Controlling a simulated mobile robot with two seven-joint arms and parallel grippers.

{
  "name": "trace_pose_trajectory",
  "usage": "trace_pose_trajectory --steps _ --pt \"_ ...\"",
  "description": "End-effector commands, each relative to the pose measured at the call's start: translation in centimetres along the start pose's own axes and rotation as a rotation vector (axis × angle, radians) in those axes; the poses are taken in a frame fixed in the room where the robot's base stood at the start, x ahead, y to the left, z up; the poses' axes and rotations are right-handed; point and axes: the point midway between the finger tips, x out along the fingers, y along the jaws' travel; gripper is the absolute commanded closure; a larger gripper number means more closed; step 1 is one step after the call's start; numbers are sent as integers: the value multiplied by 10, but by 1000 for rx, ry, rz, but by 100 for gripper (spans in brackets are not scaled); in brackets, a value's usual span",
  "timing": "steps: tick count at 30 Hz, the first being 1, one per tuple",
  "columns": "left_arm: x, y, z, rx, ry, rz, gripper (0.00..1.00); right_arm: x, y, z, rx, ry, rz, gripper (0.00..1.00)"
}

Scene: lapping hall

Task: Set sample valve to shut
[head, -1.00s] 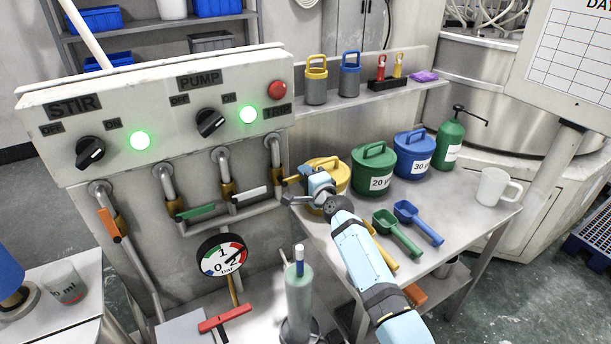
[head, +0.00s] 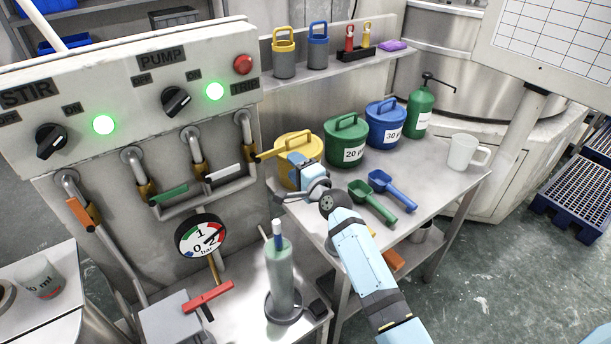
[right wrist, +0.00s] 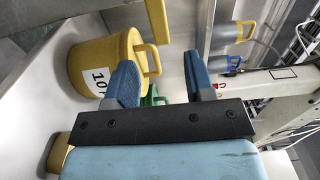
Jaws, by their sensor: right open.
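Several lever valves sit on the pipes below the control panel; no label shows which is the sample valve. One has an orange lever (head: 82,213), one green (head: 170,194), one white (head: 223,173) and one yellow (head: 279,153). A red lever (head: 208,296) sits lower, by the gauge. My right gripper (head: 292,160) is at the outer end of the yellow lever. In the right wrist view its blue fingers (right wrist: 160,72) are apart, with the yellow lever (right wrist: 157,20) showing between and beyond them; contact cannot be told. My left gripper is not in view.
The yellow bucket (head: 284,172) stands close behind my right gripper; green (head: 346,136) and blue (head: 386,118) buckets stand farther right. Scoops (head: 390,188) lie on the table.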

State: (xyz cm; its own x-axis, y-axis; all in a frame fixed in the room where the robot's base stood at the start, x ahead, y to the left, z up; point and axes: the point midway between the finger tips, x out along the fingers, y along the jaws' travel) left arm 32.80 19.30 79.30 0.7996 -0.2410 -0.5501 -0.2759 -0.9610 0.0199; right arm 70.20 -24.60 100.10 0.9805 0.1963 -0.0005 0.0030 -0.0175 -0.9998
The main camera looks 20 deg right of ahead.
Motion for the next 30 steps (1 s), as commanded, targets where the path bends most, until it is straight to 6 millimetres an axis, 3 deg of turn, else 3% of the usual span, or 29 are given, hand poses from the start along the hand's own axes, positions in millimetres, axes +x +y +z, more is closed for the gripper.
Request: trace_pose_trajectory --steps 3,9,26,30 --pt "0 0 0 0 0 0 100 -25 1 0 0 0 1 51" --pt "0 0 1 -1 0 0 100 -46 0 0 0 0 0 51" --pt "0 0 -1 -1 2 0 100 -51 0 0 -2 -1 1 51" --pt "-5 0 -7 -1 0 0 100 -66 12 7 -93 -7 43 51"
